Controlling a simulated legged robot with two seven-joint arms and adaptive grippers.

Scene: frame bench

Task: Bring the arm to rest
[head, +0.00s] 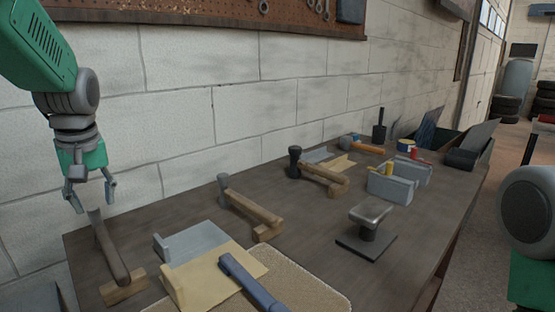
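My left arm comes in from the upper left, and its gripper (94,203) points down over the left end of the bench (200,262). Its fingers are spread apart with nothing held between them. Just below the fingertips in the picture is the grey end of a dark-handled tool (112,250). The tool's near end lies at a wooden block (124,289). I cannot tell how much height separates the fingers from the tool. My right gripper is not in view; only part of my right arm shows at the right edge.
A hammer (250,206) and a second dark-headed hammer (320,171) rest on wood blocks. A grey bracket plate (195,240), a tan plate (225,276) and a blue-grey tool (250,283) lie in front. A small metal anvil (370,217) stands to the right. A block wall (180,110) rises behind.

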